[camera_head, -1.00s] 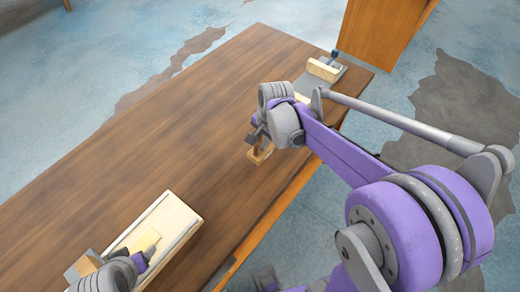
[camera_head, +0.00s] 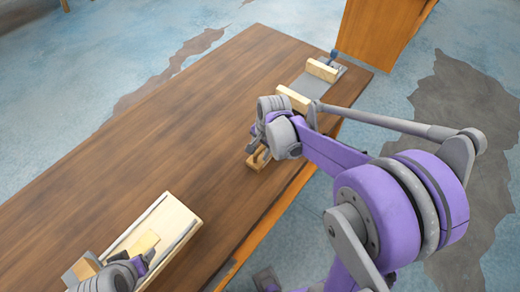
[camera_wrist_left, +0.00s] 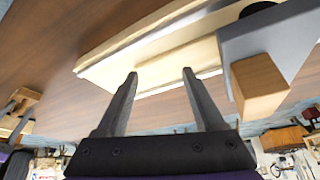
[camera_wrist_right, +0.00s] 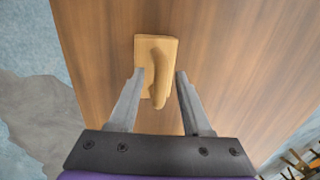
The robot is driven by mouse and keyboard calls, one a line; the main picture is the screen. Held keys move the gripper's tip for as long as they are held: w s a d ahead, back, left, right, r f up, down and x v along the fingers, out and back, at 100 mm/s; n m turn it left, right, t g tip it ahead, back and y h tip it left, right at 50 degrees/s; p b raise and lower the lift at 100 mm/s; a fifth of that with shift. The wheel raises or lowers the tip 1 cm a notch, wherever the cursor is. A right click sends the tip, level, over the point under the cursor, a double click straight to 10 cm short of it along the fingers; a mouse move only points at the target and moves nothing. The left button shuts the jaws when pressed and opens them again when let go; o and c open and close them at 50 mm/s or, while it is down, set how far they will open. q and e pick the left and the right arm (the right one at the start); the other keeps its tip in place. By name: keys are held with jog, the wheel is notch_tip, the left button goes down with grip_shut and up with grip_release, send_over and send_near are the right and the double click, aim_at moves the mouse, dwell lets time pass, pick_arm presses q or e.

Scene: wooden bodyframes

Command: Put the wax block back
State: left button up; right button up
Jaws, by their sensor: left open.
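A tan wooden piece with a raised, rounded grip (camera_wrist_right: 160,75) lies on the table below my right gripper (camera_wrist_right: 160,75). It also shows in the head view (camera_head: 258,160). The right fingers are open on either side of the grip, with gaps visible. My left gripper (camera_wrist_left: 160,75) is open and empty, beside a pale wooden board (camera_wrist_left: 150,45). A tan block (camera_wrist_left: 260,85) sits against a grey bracket. I cannot tell for sure which piece is the wax block.
The brown table (camera_head: 150,140) is mostly bare in its middle. A grey plate with pale blocks (camera_head: 321,70) lies at the table's far end. A wooden cabinet (camera_head: 380,35) stands beyond it.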

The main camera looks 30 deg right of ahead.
pick_arm(q)
jog(key=shift+r, duration=0.25)
pick_arm(e)
jog(key=shift+r, duration=0.3)
pick_arm(q)
jog(key=shift+w+r+p, duration=0.3)
jog(key=shift+r+p, duration=0.4)
jog(key=shift+p, duration=0.05)
pick_arm(e)
notch_tip(320, 180, up, 11)
jog(key=s, duration=0.2)
jog(key=s+a+f+n+t, duration=0.1)
jog(key=s+a+f+n, duration=0.1)
jog(key=s+n, duration=0.4)
jog(key=s+a+f+n+t, duration=0.2)
jog(key=s+a+n, duration=0.2)
jog(key=s+n, duration=0.3)
jog(key=shift+s+a+f+n+h, duration=0.2)
jog(key=shift+a+f+n+h, duration=0.1)
jog(key=shift+a+f+h, duration=0.1)
jog(key=shift+d, duration=0.1)
